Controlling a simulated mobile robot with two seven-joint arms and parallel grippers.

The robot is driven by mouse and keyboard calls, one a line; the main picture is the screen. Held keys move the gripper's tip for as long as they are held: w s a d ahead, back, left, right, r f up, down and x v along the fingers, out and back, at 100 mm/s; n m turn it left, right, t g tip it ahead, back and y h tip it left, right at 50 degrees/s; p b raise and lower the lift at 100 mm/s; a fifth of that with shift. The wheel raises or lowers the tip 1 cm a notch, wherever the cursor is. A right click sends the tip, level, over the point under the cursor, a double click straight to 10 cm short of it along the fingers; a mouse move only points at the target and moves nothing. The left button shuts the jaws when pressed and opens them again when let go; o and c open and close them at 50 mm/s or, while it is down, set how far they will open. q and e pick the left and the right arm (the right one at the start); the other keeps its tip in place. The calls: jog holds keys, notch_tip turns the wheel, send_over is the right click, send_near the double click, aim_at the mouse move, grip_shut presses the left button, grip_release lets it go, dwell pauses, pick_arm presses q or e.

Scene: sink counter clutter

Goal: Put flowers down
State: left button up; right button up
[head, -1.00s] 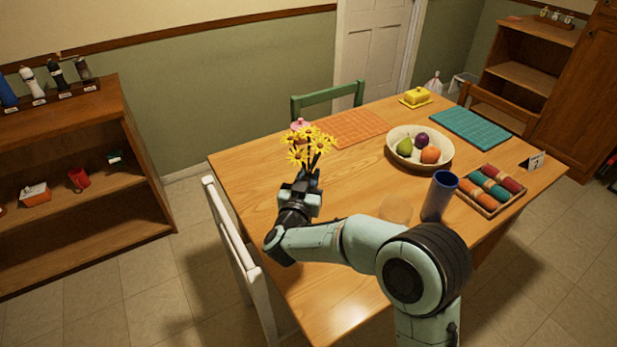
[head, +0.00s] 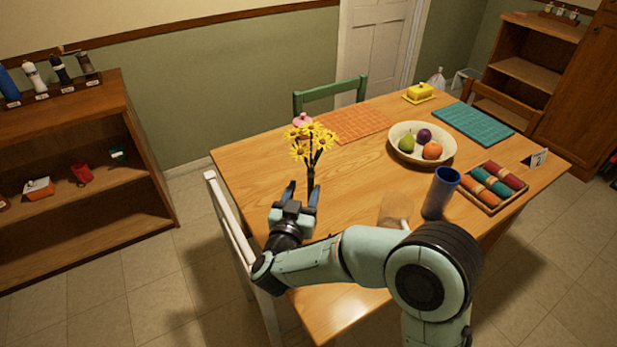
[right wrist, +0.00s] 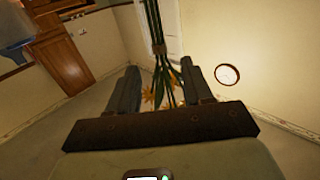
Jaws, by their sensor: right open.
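A bunch of yellow flowers (head: 313,142) with dark stems stands upright near the left end of the wooden table (head: 340,285). My right gripper (head: 302,190) is open, on the near side of the stems' lower end. In the right wrist view the green stems (right wrist: 160,35) come down from the top, and the orange-yellow blossoms (right wrist: 160,95) show between the two spread fingers (right wrist: 160,85). The fingers do not visibly pinch the stems. The foot of the stems is hidden by the gripper, so I cannot tell what supports them. My left gripper is not in view.
A clear glass (head: 396,208) and a blue cup (head: 440,193) stand beside my right forearm. A fruit bowl (head: 398,158), a tray of rolled napkins (head: 462,198) and an orange placemat (head: 352,124) lie farther off. A white chair (head: 228,228) borders the left edge.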

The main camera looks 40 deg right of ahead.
jog(key=shift+v, duration=2.3)
